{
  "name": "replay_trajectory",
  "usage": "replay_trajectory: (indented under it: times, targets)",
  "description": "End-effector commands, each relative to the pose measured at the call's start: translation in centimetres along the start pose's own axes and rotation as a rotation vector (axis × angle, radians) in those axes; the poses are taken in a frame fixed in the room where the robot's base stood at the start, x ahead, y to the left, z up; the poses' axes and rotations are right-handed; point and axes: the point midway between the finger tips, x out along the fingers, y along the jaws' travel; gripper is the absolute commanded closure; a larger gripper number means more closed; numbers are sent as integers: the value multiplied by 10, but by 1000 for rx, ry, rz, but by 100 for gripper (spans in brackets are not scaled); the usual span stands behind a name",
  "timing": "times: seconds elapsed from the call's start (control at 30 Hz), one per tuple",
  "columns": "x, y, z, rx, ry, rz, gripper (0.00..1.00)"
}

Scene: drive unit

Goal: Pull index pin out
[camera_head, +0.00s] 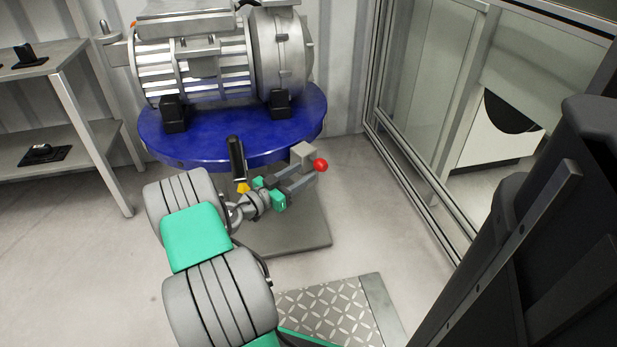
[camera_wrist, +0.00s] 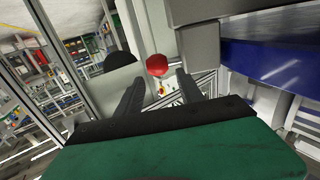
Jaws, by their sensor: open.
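The index pin shows as a red ball knob (camera_head: 320,165) beside a light grey block (camera_head: 302,152) at the right front edge of the blue round table (camera_head: 230,148). My gripper (camera_head: 307,173) is open, with its fingers reaching toward the knob. In the wrist view the red knob (camera_wrist: 157,65) appears between and just beyond the two dark fingertips (camera_wrist: 160,82). I see no clear contact. The pin's shaft is hidden; the grey block (camera_wrist: 200,45) stands right of the knob there.
A silver motor (camera_head: 215,55) sits on the blue table. A black lever handle (camera_head: 237,158) stands at its front edge. A grey shelf (camera_head: 60,105) is at left. A glazed frame wall (camera_head: 420,95) stands to the right, with free floor before it.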

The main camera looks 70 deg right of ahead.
Motion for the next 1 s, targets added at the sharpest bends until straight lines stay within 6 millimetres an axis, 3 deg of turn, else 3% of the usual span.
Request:
replay_trajectory:
  times: [0.27, 0.4, 0.53, 0.83, 1.0]
  targets:
    - [31, 6, -6, -2, 2, 15, 55]
    - [60, 7, 0, 3, 3, 17, 55]
    - [76, 5, -1, 2, 2, 13, 55]
    - [81, 3, -2, 0, 1, 7, 55]
    - [81, 3, -2, 0, 1, 7, 69]
